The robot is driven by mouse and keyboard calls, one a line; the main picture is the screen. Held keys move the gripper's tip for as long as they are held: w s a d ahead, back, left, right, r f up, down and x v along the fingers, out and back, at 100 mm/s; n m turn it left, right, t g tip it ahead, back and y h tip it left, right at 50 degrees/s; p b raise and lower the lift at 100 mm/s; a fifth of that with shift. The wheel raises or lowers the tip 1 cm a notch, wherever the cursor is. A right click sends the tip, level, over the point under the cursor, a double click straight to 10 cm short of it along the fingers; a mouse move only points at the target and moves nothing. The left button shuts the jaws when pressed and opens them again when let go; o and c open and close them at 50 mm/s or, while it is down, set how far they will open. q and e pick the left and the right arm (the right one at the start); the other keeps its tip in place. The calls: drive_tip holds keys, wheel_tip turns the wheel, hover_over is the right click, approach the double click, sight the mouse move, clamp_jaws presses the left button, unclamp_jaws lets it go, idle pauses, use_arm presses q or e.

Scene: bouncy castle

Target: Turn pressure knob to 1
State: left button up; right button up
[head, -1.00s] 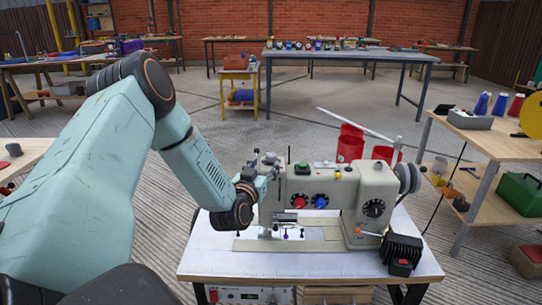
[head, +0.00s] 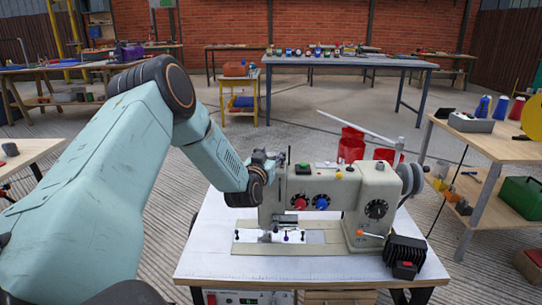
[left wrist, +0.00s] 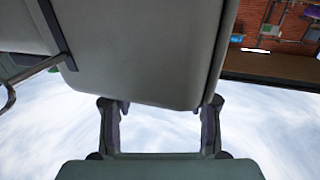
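A cream sewing machine (head: 345,188) stands on a white-topped table. Its front carries a red knob (head: 300,203), a blue knob (head: 321,202) and a black numbered dial (head: 376,209). I cannot tell which one is the pressure knob or read any setting. My left gripper (head: 268,158) is at the upper left end of the machine, mostly hidden by my wrist. In the left wrist view its two fingers (left wrist: 160,125) are spread apart, with a large grey casing close beyond them. No knob shows between them. My right gripper is not in view.
The white-topped table (head: 205,262) has a black boxy unit (head: 404,252) at its right front. A wooden side table (head: 490,140) stands to the right. A thin white rod (head: 355,126) and red containers (head: 351,146) show behind the machine.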

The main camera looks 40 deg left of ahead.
use_arm(q)
clamp_jaws()
drive_tip(key=shift+d+n+y, duration=0.1)
drive_tip(key=shift+n+y, duration=0.2)
drive_tip(key=shift+y, duration=0.1)
drive_tip(key=n+g+y, duration=0.2)
drive_tip(key=y, duration=0.1)
drive_tip(key=shift+w, duration=0.1)
drive_tip(key=n+g+y, duration=0.3)
drive_tip(key=shift+g, duration=0.4)
drive_tip(key=n+g+y, duration=0.2)
drive_tip(key=g, duration=0.1)
drive_tip(key=shift+f+n, duration=0.1)
drive_tip(key=shift+n, duration=0.2)
drive_tip(key=shift+n+g+y+b, duration=0.7)
drive_tip(key=shift+n+g, duration=0.4)
drive_tip(key=shift+g, duration=0.8)
drive_tip(key=shift+o, duration=0.8)
unclamp_jaws()
